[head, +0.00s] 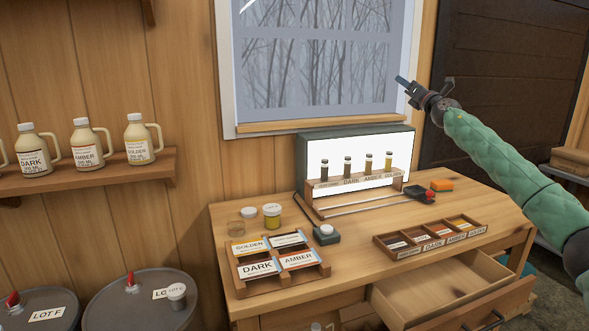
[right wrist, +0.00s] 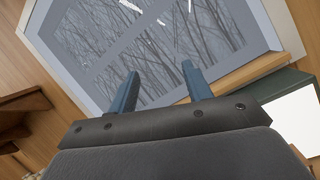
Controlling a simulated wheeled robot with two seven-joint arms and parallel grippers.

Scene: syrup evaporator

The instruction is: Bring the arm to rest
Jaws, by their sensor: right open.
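My right arm, in a green padded sleeve, comes in from the right in the head view. Its gripper (head: 407,84) is raised in the air in front of the window, above the wooden desk (head: 350,233). In the right wrist view the two blue fingers of this gripper (right wrist: 158,90) stand apart with nothing between them. The window (head: 318,60) and its sill lie beyond the fingers. My left gripper does not show in either view.
A lit panel (head: 360,150) with a rack of vials stands at the desk's back. A labelled tray (head: 276,264) and a sectioned tray (head: 432,238) lie on the desk. The drawer (head: 440,287) is open. Jugs stand on a left shelf (head: 90,183); drums (head: 139,300) stand below.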

